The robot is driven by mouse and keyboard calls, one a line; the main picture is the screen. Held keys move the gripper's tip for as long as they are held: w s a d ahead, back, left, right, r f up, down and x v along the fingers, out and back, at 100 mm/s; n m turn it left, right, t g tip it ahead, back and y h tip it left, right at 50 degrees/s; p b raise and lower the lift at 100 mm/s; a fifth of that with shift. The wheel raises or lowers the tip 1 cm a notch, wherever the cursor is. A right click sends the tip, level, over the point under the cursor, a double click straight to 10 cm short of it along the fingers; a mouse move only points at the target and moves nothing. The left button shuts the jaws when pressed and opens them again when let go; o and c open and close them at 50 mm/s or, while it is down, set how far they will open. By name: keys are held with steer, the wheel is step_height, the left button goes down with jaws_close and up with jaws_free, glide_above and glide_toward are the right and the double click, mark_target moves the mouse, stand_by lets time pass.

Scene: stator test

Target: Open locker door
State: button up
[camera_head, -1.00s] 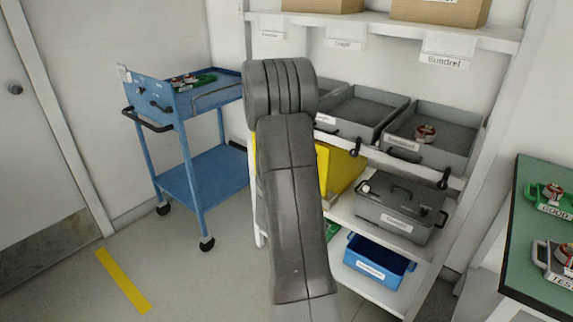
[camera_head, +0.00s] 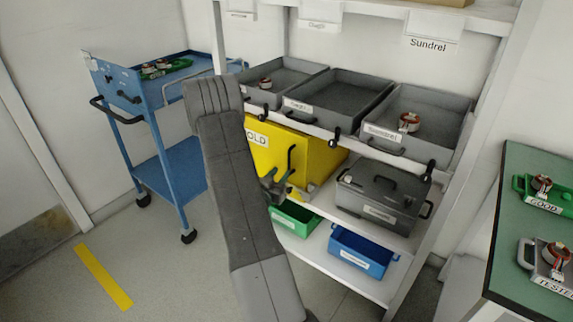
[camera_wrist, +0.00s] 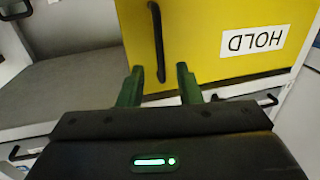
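The yellow locker (camera_head: 315,155) stands on the middle shelf of the rack in the head view, with a white HOLD label at its left. Its door (camera_wrist: 210,45) looks shut and fills the upper right of the wrist view, with the label upside down. A black bar handle (camera_head: 291,158) is on the door and also shows in the wrist view (camera_wrist: 157,40). My gripper (camera_wrist: 158,84) is open and empty. Its two green fingers point at the door, one to each side of the handle's line. I cannot tell whether the handle's lower end lies between the fingertips.
Grey trays (camera_head: 340,98) sit on the shelf above. A grey case (camera_head: 382,197) stands right of the locker; green (camera_head: 297,218) and blue (camera_head: 362,252) bins are below. A blue cart (camera_head: 180,178) is at left, a green table (camera_head: 530,175) at right. Floor in front is clear.

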steer(key=x, duration=0.6)
steer(key=shift+w, duration=0.3)
steer(key=shift+d, duration=0.1)
jaws_close()
